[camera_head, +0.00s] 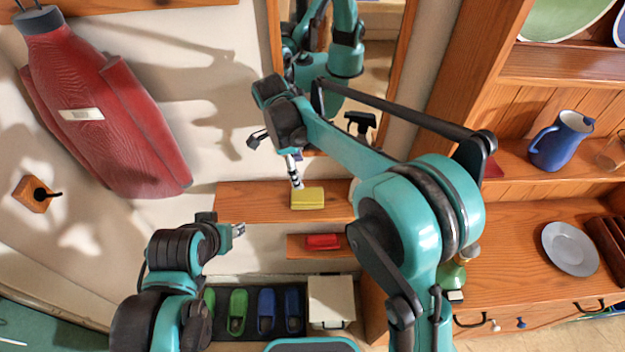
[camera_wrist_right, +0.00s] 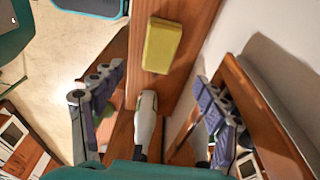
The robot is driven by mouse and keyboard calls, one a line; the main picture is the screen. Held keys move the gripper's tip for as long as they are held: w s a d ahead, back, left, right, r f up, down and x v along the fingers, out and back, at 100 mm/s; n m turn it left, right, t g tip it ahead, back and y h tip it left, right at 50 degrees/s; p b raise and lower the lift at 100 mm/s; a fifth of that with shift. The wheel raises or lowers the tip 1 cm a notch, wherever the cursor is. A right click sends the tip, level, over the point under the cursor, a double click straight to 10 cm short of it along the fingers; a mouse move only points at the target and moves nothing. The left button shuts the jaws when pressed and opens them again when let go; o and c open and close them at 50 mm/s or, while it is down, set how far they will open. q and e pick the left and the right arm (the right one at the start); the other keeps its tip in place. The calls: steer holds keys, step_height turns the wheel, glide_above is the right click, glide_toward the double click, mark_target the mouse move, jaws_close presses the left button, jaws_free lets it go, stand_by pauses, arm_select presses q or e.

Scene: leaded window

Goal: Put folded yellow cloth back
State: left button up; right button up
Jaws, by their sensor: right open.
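The folded yellow cloth (camera_head: 307,198) lies on the upper wooden wall shelf (camera_head: 250,203), below the mirror. In the right wrist view the cloth (camera_wrist_right: 162,46) lies flat on the shelf board, ahead of the fingers. My right gripper (camera_head: 297,183) is over the shelf, close to the cloth's left end in the head view. Its fingers are spread and empty in the wrist view (camera_wrist_right: 160,85), with the cloth apart from them. My left gripper (camera_head: 240,230) is lower left of the shelf, away from the cloth; its finger gap is too small to read.
A white bottle (camera_wrist_right: 146,125) stands on the shelf near the cloth. A mirror (camera_head: 385,75) rises behind. A small lower shelf holds a red item (camera_head: 323,241). Slippers (camera_head: 237,311) and a white box (camera_head: 331,300) are below. A red garment bag (camera_head: 110,110) hangs left.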

steer(key=s+d+r+n+t+y, duration=0.1)
steer(key=s+d+r+n+t, duration=0.1)
steer(key=s+d+r+n, duration=0.3)
steer(key=s+d+r+n+t+y, duration=0.1)
steer(key=s+d+r+n, duration=0.15)
steer(key=d, duration=0.45)
steer(key=s+d+f+n+t, duration=0.4)
steer(key=s+d+n, duration=0.4)
steer(key=s+n, duration=0.2)
steer(key=shift+s, duration=0.85)
steer(key=shift+f+n, duration=0.15)
steer(key=shift+n, duration=0.1)
step_height(320, 180, down, 15)
steer(key=b, duration=1.5)
